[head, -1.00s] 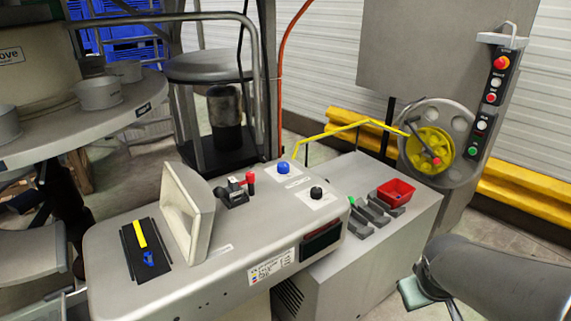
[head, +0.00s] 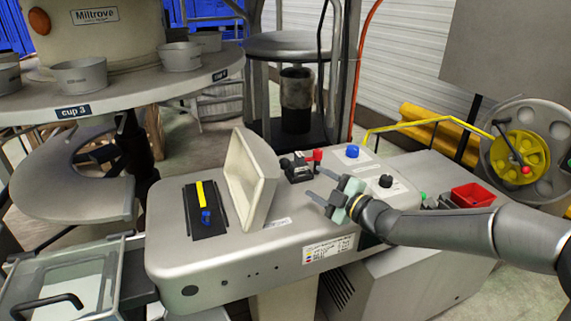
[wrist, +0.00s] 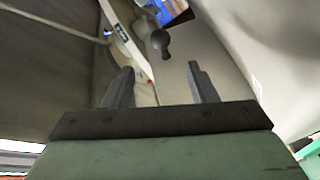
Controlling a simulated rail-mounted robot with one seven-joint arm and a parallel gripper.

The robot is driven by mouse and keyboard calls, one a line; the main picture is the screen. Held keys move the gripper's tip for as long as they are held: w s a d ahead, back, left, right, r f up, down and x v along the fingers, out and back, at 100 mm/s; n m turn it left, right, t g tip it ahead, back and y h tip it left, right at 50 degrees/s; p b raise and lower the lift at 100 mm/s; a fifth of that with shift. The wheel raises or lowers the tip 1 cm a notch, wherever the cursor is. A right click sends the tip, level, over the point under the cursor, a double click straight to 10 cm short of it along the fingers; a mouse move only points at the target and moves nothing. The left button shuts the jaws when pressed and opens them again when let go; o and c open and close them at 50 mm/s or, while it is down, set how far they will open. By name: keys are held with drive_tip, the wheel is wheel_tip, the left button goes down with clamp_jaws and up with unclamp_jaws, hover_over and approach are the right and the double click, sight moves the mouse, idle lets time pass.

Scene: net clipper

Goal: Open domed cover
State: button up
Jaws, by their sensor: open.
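No closed dome is plain to see. The likeliest domed cover is the cream hood-shaped shell (head: 249,182), standing tilted on the grey console (head: 215,262) in the head view. My gripper (head: 312,182) is open and empty, to the right of the shell and apart from it, its fingers pointing left. In the wrist view my gripper (wrist: 160,68) shows two parted fingers with nothing between them. A dark round knob on a short stem (wrist: 158,42) shows just beyond the fingertips. I cannot tell which part it belongs to.
On the console are a black lever block with a red handle (head: 298,168), a blue button (head: 352,151), a black knob (head: 386,181) and a yellow strip (head: 201,194). A red bin (head: 473,195) is at right. A round table with cups (head: 80,75) stands at back left.

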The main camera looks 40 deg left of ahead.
sight(289, 166)
drive_tip(key=a, duration=0.4)
drive_tip(key=w+a+p, duration=0.1)
drive_tip(key=a, duration=0.4)
drive_tip(key=w+a+p, duration=0.1)
drive_tip(key=a, duration=0.3)
drive_tip(key=shift+w+a, duration=0.15)
drive_tip(key=shift+w, duration=0.05)
